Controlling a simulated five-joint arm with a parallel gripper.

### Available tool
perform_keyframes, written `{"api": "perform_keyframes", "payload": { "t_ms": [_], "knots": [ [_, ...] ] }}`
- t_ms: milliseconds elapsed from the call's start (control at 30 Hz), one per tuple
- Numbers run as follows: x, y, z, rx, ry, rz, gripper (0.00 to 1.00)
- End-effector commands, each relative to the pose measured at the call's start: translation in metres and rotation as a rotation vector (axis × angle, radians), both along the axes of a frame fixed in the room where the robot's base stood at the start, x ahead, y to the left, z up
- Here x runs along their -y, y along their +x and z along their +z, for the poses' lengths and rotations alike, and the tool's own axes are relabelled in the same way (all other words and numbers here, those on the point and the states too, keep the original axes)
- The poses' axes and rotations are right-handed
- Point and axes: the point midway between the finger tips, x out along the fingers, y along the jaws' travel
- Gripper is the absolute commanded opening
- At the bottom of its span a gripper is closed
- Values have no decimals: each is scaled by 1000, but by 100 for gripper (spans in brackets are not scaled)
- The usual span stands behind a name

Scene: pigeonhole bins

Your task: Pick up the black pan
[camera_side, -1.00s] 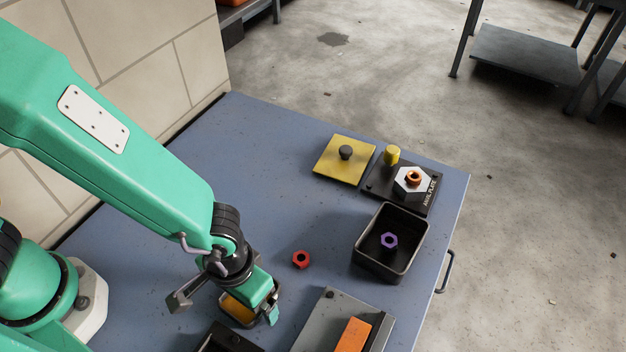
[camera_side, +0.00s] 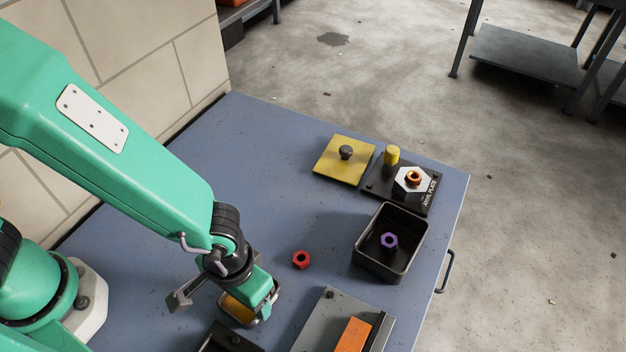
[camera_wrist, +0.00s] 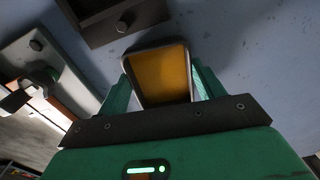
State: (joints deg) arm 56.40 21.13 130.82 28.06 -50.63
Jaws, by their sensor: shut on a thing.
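My gripper (camera_side: 247,307) is low over the table at the bottom of the side view and shut on a small dark-rimmed pan (camera_side: 234,319) with an orange-yellow inside. In the wrist view the pan (camera_wrist: 160,75) sits between the two green fingers, which touch its sides. Its lower part is hidden by my gripper. A larger black pan (camera_side: 364,265) with high walls stands at the right of the table, apart from my gripper. A purple nut (camera_side: 389,241) lies in it.
A red nut (camera_side: 300,259) lies right of my gripper. A grey fixture with an orange block (camera_side: 352,337) and a dark tray (camera_side: 222,341) are close by at the front. A yellow plate (camera_side: 336,168) and a black axle plate (camera_side: 416,202) stand farther back. The table's middle is clear.

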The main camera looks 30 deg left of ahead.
Motion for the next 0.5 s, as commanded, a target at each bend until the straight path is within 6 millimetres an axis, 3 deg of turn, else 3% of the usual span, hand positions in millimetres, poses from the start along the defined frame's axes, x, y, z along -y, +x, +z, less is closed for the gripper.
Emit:
{"api": "perform_keyframes", "payload": {
  "t_ms": [267,500],
  "knots": [
    [1,1,15,3,-3,0,36],
    [1,1,43,3,-5,0,36]
  ]
}}
